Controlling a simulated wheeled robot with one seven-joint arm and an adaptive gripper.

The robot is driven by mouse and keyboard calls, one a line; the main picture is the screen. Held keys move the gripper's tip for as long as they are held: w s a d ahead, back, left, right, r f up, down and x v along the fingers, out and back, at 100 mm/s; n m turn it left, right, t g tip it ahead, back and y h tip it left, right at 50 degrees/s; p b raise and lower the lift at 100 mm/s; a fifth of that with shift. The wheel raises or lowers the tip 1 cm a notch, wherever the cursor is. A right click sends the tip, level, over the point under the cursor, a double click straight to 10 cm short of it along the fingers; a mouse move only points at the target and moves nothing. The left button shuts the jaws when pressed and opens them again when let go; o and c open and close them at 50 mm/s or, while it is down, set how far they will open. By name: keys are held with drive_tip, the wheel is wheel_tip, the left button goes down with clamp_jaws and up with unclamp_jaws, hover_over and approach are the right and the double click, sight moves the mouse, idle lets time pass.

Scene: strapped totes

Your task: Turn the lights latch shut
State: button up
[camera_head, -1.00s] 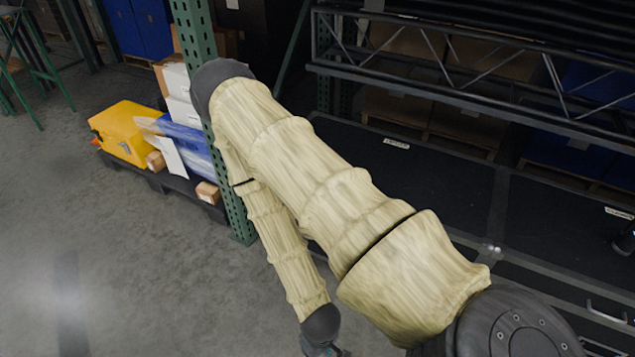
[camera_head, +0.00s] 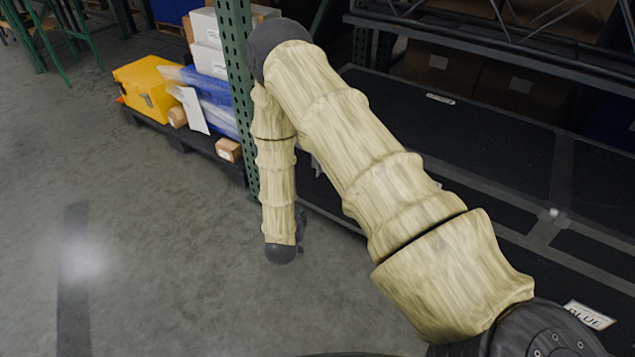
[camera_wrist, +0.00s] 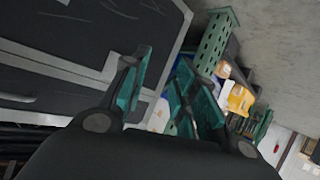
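Black cases with grey metal edging (camera_head: 480,130) lie side by side at the right in the head view. A small white label (camera_head: 440,98) on one is too small to read, so I cannot tell which case is the lights one. No latch can be made out clearly. A black case panel with grey edging (camera_wrist: 85,75) also fills the upper left of the wrist view. My gripper (camera_wrist: 164,62) shows there with its teal fingers apart and nothing between them. It appears to be beside the case edge, not visibly touching it. In the head view my arm mostly hides it.
A green perforated post (camera_head: 237,80) stands close behind my arm. A low dark pallet (camera_head: 190,140) holds a yellow case (camera_head: 147,88), white boxes and blue wrapped goods. A label reading BLUE (camera_head: 588,315) is at lower right. The left floor is clear.

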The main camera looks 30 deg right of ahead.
drive_tip(key=shift+w+d+r+m+g+h+b, duration=0.15)
drive_tip(key=shift+w+d+m+g+h+b, duration=0.3)
drive_tip(key=shift+w+d+m+h+b, duration=1.55)
drive_tip(key=shift+w+d+r+m+g+h+b, duration=0.2)
drive_tip(key=shift+w+d+m+g+h+b, duration=0.45)
drive_tip(key=shift+w+d+b, duration=2.6)
drive_tip(key=shift+w+d+r+m+g+h+b, duration=0.2)
drive_tip(key=shift+w+d+m+h+b, duration=1.2)
drive_tip(key=shift+d+b, duration=2)
drive_tip(key=shift+w+d+n+p, duration=0.3)
drive_tip(key=shift+w+n, duration=0.05)
drive_tip(key=shift+w, duration=0.05)
drive_tip(key=shift+c, duration=0.4)
drive_tip(key=shift+f, duration=0.1)
clamp_jaws()
